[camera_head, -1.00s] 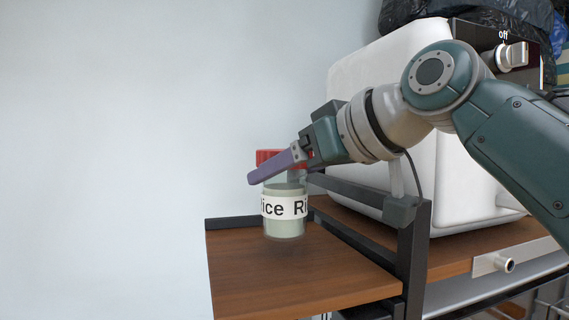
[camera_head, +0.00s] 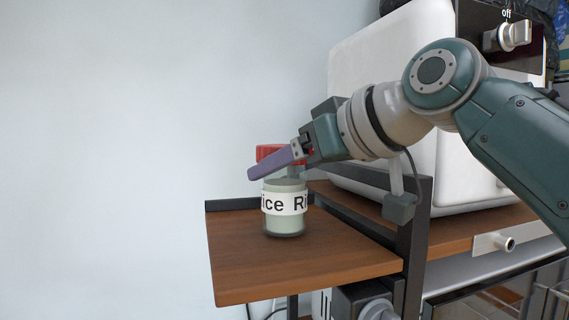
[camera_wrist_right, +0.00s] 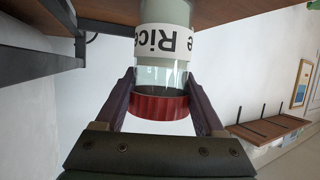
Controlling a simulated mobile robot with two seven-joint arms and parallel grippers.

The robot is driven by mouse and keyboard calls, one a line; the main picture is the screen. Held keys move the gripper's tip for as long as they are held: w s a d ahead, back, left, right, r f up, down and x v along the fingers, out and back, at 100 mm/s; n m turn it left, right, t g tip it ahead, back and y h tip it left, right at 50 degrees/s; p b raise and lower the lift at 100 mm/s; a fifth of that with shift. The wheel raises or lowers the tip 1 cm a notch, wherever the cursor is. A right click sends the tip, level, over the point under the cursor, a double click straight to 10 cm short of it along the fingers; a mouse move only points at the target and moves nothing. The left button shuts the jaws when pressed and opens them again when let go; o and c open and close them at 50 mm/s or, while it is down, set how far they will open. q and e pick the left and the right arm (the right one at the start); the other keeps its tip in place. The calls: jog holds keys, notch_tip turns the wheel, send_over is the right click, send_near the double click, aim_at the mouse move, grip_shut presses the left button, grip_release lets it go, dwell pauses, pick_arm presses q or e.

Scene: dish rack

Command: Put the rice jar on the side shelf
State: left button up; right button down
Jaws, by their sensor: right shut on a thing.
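The rice jar (camera_head: 285,220) is a clear jar with pale contents, a white "Rice" label and a red lid. It is upright at the wooden side shelf (camera_head: 240,270), its base at or just above the board; I cannot tell if it touches. My right gripper (camera_head: 272,168) is shut on the jar at its lid and neck, reaching in from the right. In the right wrist view the jar (camera_wrist_right: 165,72) appears upside down between the two fingers (camera_wrist_right: 160,100). My left gripper is not in view.
A dark metal frame (camera_head: 412,255) borders the shelf on its right. A large white appliance (camera_head: 375,90) stands beyond it on the wooden counter. The shelf has a low dark rail (camera_head: 230,205) at the back. The shelf is bare left of and in front of the jar.

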jog(key=shift+f, duration=0.2)
dwell(0.4)
jog(key=shift+c, duration=1.8)
grip_release()
jog(key=o, duration=0.4)
jog(key=shift+c, duration=0.2)
jog(key=shift+f, duration=0.1)
